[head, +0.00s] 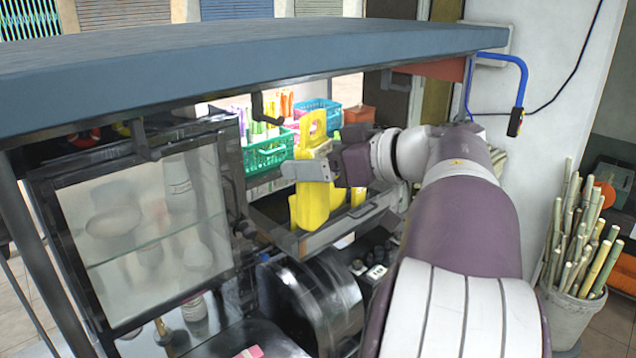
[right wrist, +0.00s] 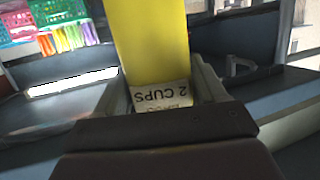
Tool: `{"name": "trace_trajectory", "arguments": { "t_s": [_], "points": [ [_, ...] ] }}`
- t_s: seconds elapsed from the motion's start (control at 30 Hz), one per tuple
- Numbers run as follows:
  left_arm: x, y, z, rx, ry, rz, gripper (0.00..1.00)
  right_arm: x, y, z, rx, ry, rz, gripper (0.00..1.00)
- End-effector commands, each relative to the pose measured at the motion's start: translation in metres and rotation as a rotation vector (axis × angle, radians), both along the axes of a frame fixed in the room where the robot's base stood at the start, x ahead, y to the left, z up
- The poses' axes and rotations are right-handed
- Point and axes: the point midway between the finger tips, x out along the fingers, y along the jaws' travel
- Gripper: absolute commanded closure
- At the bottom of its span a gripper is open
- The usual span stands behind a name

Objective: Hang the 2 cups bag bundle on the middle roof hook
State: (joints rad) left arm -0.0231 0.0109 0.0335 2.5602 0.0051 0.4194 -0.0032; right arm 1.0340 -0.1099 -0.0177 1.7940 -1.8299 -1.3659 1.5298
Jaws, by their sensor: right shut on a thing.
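The 2 cups bag bundle (head: 311,133) is yellow and hangs upright in my right gripper (head: 325,168), above the dark tray. In the right wrist view the yellow bundle (right wrist: 150,45) stands between the fingers of my right gripper (right wrist: 170,95), with an upside-down "2 CUPS" label. Dark hooks hang under the blue roof (head: 250,55): one hook (head: 265,108) is just left of the bundle, another hook (head: 140,140) is farther left. The bundle is apart from the hooks. Any hook farther right is hard to make out. My left gripper is not in view.
A dark tray (head: 345,232) below the bundle holds more yellow bags (head: 309,208). Green (head: 268,155) and blue baskets stand behind. A glass-fronted cabinet (head: 150,225) is at left. A bucket of cane (head: 575,300) stands at right. The roof edge overhangs the work area.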

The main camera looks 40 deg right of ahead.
Motion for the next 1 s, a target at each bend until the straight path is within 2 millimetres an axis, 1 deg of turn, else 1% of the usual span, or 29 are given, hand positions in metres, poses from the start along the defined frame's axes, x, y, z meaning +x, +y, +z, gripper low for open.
{"name": "trace_trajectory", "arguments": {
  "t_s": [0.17,1.0],
  "points": [
    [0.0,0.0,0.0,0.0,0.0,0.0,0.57,0.009,0.001,0.0,0.0,-0.004,-0.01,0.56],
    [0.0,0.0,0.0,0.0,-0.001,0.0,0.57,0.077,0.006,-0.007,0.0,-0.005,-0.009,0.56]
  ]
}}
